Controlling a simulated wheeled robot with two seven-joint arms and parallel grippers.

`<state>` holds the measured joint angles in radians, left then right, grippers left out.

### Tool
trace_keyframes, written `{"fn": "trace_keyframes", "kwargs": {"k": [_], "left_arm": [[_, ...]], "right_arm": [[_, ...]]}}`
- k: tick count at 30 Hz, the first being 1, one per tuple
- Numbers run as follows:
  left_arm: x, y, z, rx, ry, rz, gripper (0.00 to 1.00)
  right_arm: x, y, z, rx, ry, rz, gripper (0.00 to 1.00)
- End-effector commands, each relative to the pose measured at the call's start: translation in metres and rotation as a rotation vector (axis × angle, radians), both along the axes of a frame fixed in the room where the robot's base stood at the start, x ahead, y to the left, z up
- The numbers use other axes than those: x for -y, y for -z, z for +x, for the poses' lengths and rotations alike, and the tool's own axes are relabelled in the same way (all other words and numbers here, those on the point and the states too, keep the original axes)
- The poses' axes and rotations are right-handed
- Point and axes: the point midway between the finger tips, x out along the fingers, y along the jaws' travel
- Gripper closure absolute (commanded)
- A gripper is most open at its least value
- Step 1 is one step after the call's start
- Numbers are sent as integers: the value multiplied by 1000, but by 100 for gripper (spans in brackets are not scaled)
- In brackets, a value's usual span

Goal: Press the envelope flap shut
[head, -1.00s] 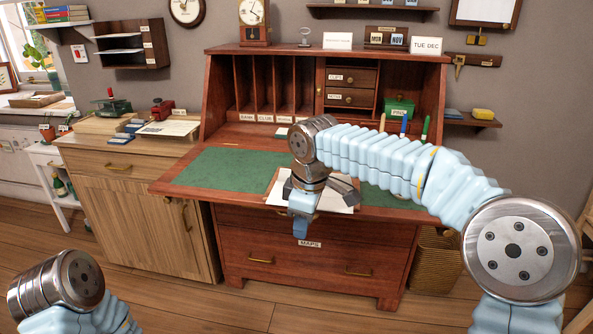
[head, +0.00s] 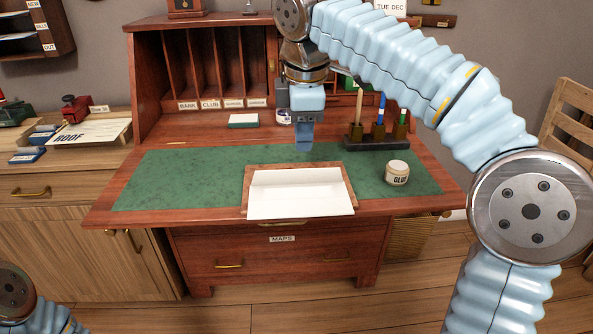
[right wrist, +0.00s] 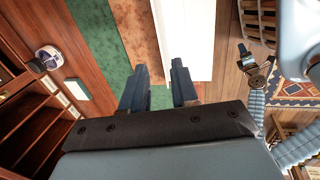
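The white envelope (head: 300,200) lies on a brown board (head: 350,182) at the front of the desk's green mat. A crease runs across it near its far edge, with a shaded strip, seemingly the flap (head: 296,177), beyond; I cannot tell how flat it lies. The envelope also shows at the top of the right wrist view (right wrist: 192,40). My right gripper (head: 304,146) points down above the mat, just behind the envelope and apart from it. In the right wrist view its two fingers (right wrist: 158,82) are apart with nothing between them.
A small green-and-white block (head: 243,120) lies near the cubbyholes. The mat's left side (head: 190,180) is clear.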

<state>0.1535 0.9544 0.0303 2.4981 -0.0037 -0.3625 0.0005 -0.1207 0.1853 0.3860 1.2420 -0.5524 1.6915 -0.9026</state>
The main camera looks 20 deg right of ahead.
Motion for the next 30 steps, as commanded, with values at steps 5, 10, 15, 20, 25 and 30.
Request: {"fn": "trace_keyframes", "kwargs": {"k": [5, 10, 15, 20, 25, 30], "left_arm": [[-1, 16, 0, 1, -3, 2, 62], [-2, 23, 1, 1, -6, 4, 62], [-4, 26, 1, 2, -9, 6, 62], [-4, 27, 1, 3, -9, 7, 62], [-4, 27, 2, 3, -10, 7, 62], [-4, 27, 2, 3, -9, 7, 62]], "right_arm": [[4, 46, 10, -4, 2, -2, 71], [6, 79, 18, -3, 0, -1, 71], [7, 99, 23, -1, 1, 1, 71], [7, 106, 25, 0, 0, 1, 71], [7, 106, 25, 0, 1, 1, 71], [7, 106, 25, 0, 1, 1, 88]]}}
